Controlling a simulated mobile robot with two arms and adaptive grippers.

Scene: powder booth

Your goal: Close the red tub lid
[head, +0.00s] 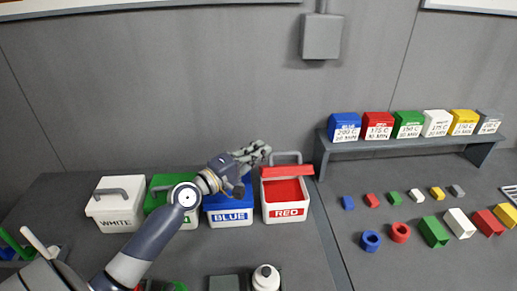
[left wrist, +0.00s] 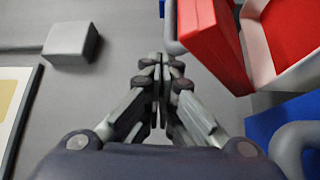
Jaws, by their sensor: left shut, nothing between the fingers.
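The red tub (head: 287,213) is a white box with a RED label and a red interior, right of the blue tub. Its red lid (head: 287,171) stands raised at the back edge, with a grey handle behind it. In the left wrist view the raised lid (left wrist: 212,40) fills the upper right, beside the open tub. My left gripper (head: 264,148) is shut and empty, just left of and above the lid. In the left wrist view its fingertips (left wrist: 160,62) are together, close to the grey handle; I cannot tell whether they touch it. My right gripper is in neither view.
The blue tub (head: 230,217), green tub and white tub (head: 117,222) stand left, with lids down; my left arm passes over them. A white bottle (head: 265,279) stands in front. A grey shelf (head: 410,145) with coloured boxes is at right. A wall box (head: 322,37) hangs behind.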

